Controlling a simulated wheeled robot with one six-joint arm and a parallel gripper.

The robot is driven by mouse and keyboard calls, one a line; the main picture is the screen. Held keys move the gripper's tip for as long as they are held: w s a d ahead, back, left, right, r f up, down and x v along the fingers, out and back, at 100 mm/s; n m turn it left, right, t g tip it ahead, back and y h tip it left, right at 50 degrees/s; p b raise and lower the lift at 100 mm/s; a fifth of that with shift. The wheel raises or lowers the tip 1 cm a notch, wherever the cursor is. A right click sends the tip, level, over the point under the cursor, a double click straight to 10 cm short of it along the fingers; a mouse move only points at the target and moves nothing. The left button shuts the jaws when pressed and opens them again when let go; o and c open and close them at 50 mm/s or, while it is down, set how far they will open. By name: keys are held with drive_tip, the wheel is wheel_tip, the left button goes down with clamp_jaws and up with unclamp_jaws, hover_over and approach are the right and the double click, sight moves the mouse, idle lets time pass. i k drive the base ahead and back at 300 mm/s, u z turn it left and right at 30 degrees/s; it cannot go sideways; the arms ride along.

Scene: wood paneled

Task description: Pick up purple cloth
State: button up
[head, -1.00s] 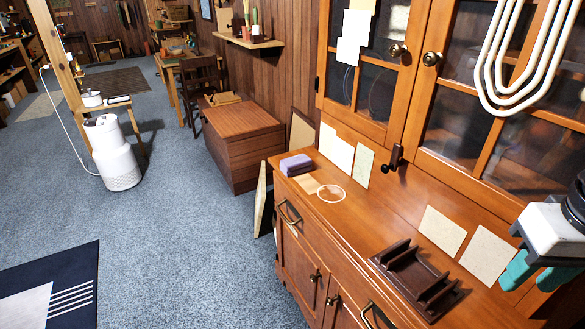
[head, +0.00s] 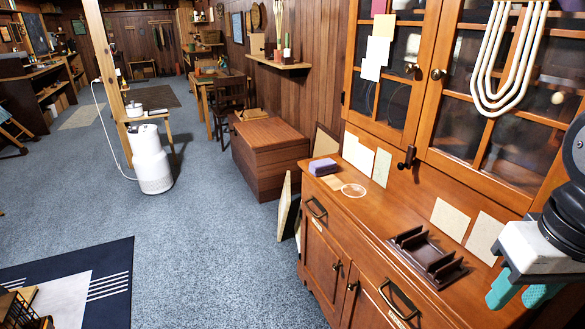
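A small folded purple cloth (head: 323,166) lies on the left end of the wooden cabinet's counter (head: 375,203) in the head view. My gripper (head: 516,293) is at the right edge, with teal fingertips pointing down-left, near the front of the counter. A gap shows between the fingertips and nothing is seen between them. It is well apart from the cloth, with the dark rack between them.
A dark wooden rack (head: 428,253) and a clear round dish (head: 354,190) sit on the counter. Glass doors (head: 386,75) rise behind it. A wooden chest (head: 270,155) and white canister (head: 150,160) stand left. Carpet (head: 210,250) before the cabinet is open.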

sight(323, 167)
drive_tip(key=u, duration=0.9)
drive_tip(key=i, duration=0.85)
drive_tip(key=u, duration=0.95)
drive_tip(key=i, duration=1.2)
drive_tip(key=z, duration=0.4)
drive_tip(key=i, duration=0.85)
drive_tip(key=z, duration=1.25)
drive_tip(key=i, duration=0.55)
drive_tip(key=z, duration=0.6)
